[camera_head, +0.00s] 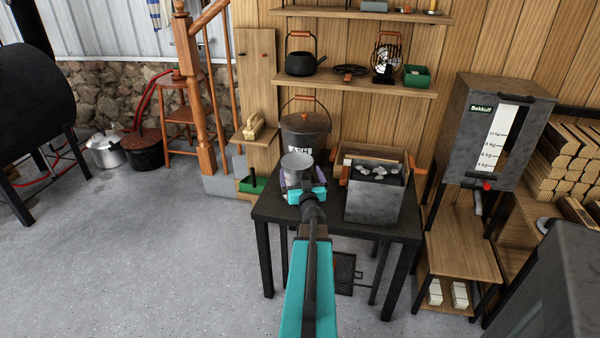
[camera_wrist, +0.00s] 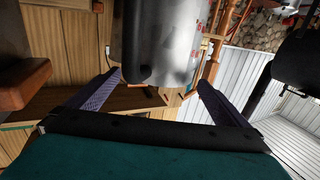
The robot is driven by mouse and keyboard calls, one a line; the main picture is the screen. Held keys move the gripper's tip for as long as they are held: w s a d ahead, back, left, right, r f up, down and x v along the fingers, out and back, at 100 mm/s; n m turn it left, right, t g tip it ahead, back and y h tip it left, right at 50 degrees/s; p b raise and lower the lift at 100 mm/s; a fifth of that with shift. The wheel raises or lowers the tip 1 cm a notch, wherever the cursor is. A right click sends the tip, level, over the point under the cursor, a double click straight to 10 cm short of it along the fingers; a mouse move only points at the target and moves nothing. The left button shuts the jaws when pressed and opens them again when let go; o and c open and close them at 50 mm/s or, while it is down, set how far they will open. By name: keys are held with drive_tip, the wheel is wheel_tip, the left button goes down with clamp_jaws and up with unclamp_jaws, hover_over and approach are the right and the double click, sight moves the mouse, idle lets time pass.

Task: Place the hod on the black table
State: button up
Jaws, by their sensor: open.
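A grey open box with wooden grips (camera_head: 373,205), which looks like the hod, stands on the right of the black table (camera_head: 275,209). Pale lumps lie in its top. A brown block at the left edge of the wrist view (camera_wrist: 22,85) appears to be one of its grips. My gripper (camera_head: 301,180) is over the table's left part, left of the box. Its purple fingers are apart. A grey metal pot (camera_head: 297,162) is at the fingertips; in the wrist view the pot (camera_wrist: 175,40) shows a black handle between them. I cannot tell whether they touch it.
A lidded ash bucket (camera_head: 305,127) stands behind the pot. A grey hopper (camera_head: 487,130) on a stand is at the right. Shelves (camera_head: 350,83) with a kettle (camera_head: 305,62) are on the wall behind. The floor (camera_head: 150,260) at the left is clear.

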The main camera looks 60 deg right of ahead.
drive_tip(key=p+v, duration=0.5)
drive_tip(key=v, duration=0.4)
idle(0.6)
drive_tip(key=shift+a+p, duration=0.1)
drive_tip(key=shift+p, duration=0.2)
idle(0.6)
